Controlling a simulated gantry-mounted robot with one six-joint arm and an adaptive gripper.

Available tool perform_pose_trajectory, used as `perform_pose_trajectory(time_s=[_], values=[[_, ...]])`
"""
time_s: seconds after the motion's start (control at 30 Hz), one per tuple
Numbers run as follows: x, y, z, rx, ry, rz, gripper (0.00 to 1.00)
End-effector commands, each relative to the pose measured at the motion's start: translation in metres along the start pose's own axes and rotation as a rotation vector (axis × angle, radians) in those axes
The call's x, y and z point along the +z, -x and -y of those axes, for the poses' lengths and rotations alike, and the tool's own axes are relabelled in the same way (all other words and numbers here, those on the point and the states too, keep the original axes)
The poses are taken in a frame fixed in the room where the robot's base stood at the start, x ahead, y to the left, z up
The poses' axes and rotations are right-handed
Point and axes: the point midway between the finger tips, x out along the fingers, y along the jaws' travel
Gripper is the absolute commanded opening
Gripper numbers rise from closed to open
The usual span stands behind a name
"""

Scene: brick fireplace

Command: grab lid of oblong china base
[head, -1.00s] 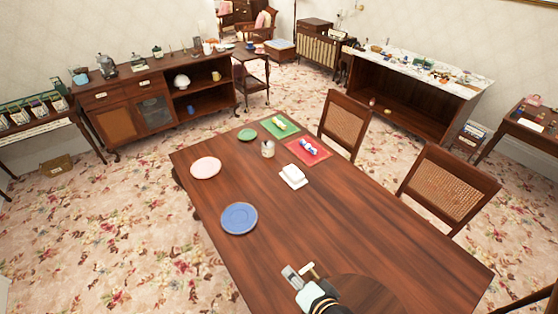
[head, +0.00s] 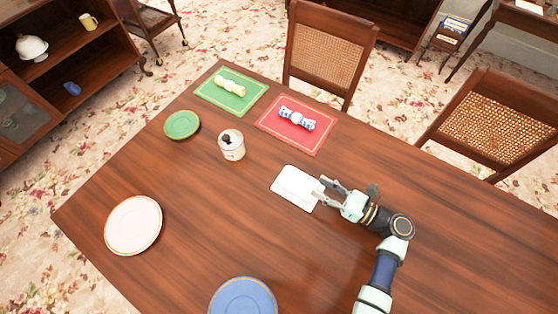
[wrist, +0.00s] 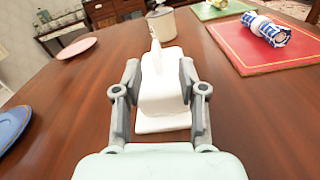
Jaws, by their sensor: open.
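The oblong white china dish (head: 292,190) lies on the dark wooden table. Its raised white lid (wrist: 162,92) sits on a flat white base (wrist: 163,124), and a thin upright knob shows on top in the wrist view. My gripper (head: 319,188) is open at the right end of the dish in the head view. In the wrist view its two fingers (wrist: 160,72) stand on either side of the lid, with narrow gaps visible. Whether the fingertips touch the lid is hard to tell.
A lidded jar (head: 231,147) stands beyond the dish. A red mat (head: 297,140) and a green mat (head: 245,105) hold rolled napkins. Chairs line the far edge.

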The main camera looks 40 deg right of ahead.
Motion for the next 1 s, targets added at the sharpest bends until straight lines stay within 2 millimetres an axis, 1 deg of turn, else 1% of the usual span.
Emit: perform_pose_trajectory(time_s=[0.07, 0.3, 0.37, 0.43, 0.6, 0.7, 0.8, 0.93, 0.97, 1.0], values=[[0.001, -0.001, 0.0, 0.0, -0.001, 0.001, 0.41], [0.001, -0.027, -0.001, 0.003, 0.004, -0.002, 0.41], [0.001, -0.028, -0.001, 0.002, 0.004, -0.002, 0.41], [-0.001, -0.033, 0.0, 0.003, 0.005, -0.002, 0.41], [-0.002, -0.064, -0.001, 0.005, 0.006, -0.002, 0.41], [-0.001, -0.076, -0.001, 0.004, 0.006, -0.002, 0.41], [0.001, -0.08, -0.001, 0.002, 0.005, -0.002, 0.41], [0.002, -0.079, -0.001, 0.002, 0.005, -0.002, 0.41], [0.002, -0.079, -0.001, 0.002, 0.005, -0.002, 0.39], [0.002, -0.079, -0.001, 0.002, 0.005, -0.002, 0.33]])
